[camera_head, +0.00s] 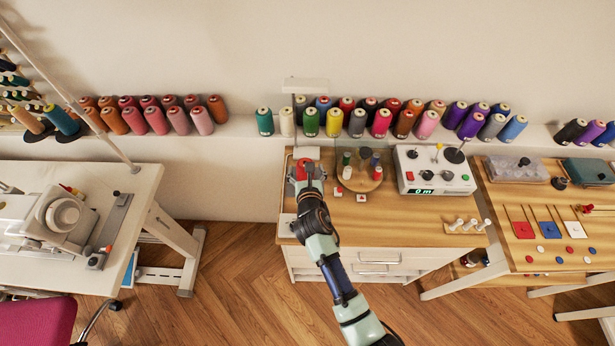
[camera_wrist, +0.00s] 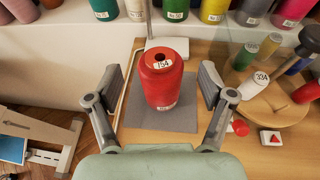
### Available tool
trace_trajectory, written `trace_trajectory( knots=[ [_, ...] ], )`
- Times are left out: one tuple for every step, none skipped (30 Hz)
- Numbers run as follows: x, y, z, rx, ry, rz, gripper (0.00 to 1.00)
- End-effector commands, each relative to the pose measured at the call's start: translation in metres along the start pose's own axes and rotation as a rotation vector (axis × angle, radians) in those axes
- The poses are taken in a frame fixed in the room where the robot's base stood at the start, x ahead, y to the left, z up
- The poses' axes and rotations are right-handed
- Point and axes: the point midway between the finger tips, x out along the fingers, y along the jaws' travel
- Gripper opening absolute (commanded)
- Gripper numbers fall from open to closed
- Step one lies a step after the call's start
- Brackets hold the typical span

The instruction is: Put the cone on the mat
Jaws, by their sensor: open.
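A red thread cone (camera_wrist: 161,85) marked 154 appears to stand upright on a grey square mat (camera_wrist: 138,138) on the wooden worktop. My gripper (camera_wrist: 160,80) is open, with one finger on each side of the cone and visible gaps between. In the head view the red of the cone (camera_head: 301,169) shows by the end of my arm, at the left end of the worktop. My arm hides much of the mat there.
A round wooden stand (camera_head: 363,178) with small spools is right of the cone; a red button (camera_wrist: 240,127) lies between. A white control box (camera_head: 433,170) stands farther right. Several thread cones line the shelf behind (camera_head: 240,128).

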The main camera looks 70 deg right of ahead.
Motion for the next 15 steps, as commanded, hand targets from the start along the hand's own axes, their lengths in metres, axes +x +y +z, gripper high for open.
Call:
trace_trajectory(
  knots=[
    [-0.016,0.0,0.004,-0.001,0.001,0.002,0.81],
    [-0.024,0.0,0.003,-0.002,0.002,0.002,0.81],
    [-0.033,0.001,0.003,-0.001,0.001,0.002,0.81],
    [-0.04,0.0,0.003,0.0,0.001,0.002,0.81],
    [-0.046,0.0,0.003,0.0,0.001,0.001,0.81],
    [-0.054,0.001,0.003,-0.001,0.001,0.002,0.81],
    [-0.059,0.001,0.002,-0.001,0.001,0.002,0.81],
    [-0.063,0.0,0.002,-0.001,0.0,0.001,0.81],
    [-0.067,0.0,0.002,-0.001,0.001,0.0,0.81],
    [-0.07,0.0,0.001,-0.001,0.001,0.0,0.81],
    [-0.072,0.0,0.001,0.0,0.001,0.0,0.81],
    [-0.074,0.0,0.001,0.0,0.0,0.0,0.81],
    [-0.074,0.0,0.001,0.001,0.0,0.0,0.81],
    [-0.075,0.0,0.001,0.001,0.0,0.0,0.81],
    [-0.075,0.0,0.001,0.001,0.0,0.0,0.81]
  ],
)
